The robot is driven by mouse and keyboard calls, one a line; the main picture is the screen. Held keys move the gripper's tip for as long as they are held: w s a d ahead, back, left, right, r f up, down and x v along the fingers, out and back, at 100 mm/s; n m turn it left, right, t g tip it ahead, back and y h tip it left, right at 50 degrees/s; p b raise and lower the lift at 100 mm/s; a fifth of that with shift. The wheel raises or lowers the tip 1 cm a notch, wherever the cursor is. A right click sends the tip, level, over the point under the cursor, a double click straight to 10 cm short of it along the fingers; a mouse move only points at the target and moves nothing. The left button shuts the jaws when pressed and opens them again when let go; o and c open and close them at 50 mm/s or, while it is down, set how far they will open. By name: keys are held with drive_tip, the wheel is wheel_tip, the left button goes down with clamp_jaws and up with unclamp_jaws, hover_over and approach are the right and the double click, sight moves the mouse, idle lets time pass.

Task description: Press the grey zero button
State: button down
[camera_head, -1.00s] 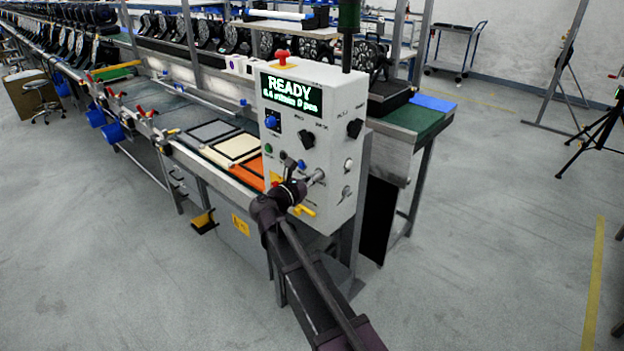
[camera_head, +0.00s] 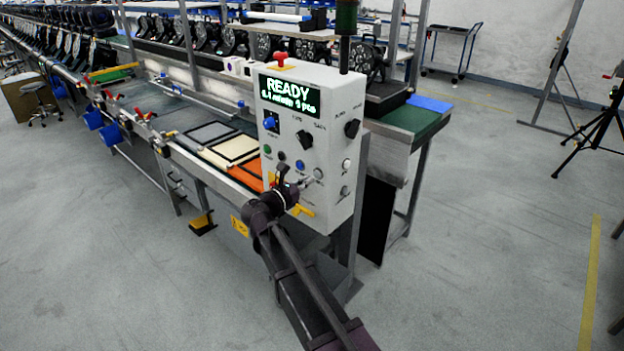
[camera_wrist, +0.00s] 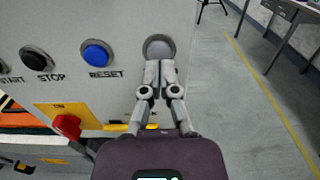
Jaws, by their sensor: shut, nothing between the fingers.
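The control box (camera_head: 300,110) has a row of round buttons on its front. A grey button (camera_wrist: 158,47) with a dark rim is at the right end of that row, right of the blue RESET button (camera_wrist: 96,53); in the head view the grey button (camera_head: 318,173) shows just above my fingertips. Any label under it is hidden by my fingers. My gripper (camera_wrist: 160,68) is shut and empty, its fingertips overlapping the button's lower edge in the wrist view. I cannot tell whether they touch. In the head view my gripper (camera_head: 311,180) is in front of the panel's lower part.
The STOP button (camera_wrist: 35,58) is left of RESET. A red knob (camera_wrist: 67,126) and a yellow handle (camera_wrist: 120,127) are below left. Open floor lies right of the box.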

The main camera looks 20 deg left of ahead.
drive_tip(key=v, duration=1.1)
drive_tip(key=shift+s, duration=0.15)
idle(0.4)
drive_tip(key=w+d+f+m+g+p, duration=0.1)
drive_tip(key=w+d+f+m+g, duration=0.15)
drive_tip(key=d+m, duration=0.45)
drive_tip(key=w+d+f+m+g+p, duration=0.1)
drive_tip(key=d+f+m+g, duration=0.2)
drive_tip(key=d, duration=0.9)
drive_tip(key=w+d+f+m+g+p, duration=0.1)
drive_tip(key=d+f+m+g, duration=0.25)
drive_tip(key=d, duration=0.55)
drive_tip(key=s+d+f+m+g+y+p, duration=0.1)
drive_tip(key=s+d+m+g+y, duration=0.2)
drive_tip(key=d+m, duration=0.6)
drive_tip(key=s+d+f+m+g+y+p, duration=0.2)
drive_tip(key=s+d+m+g+y, duration=0.2)
drive_tip(key=s+d+m, duration=0.4)
drive_tip(key=d+m, duration=0.1)
drive_tip(key=d, duration=0.1)
drive_tip(key=shift+d+f+g, duration=0.25)
drive_tip(key=shift+d+g, duration=0.05)
drive_tip(key=shift+d, duration=0.1)
drive_tip(key=shift+w, duration=0.1)
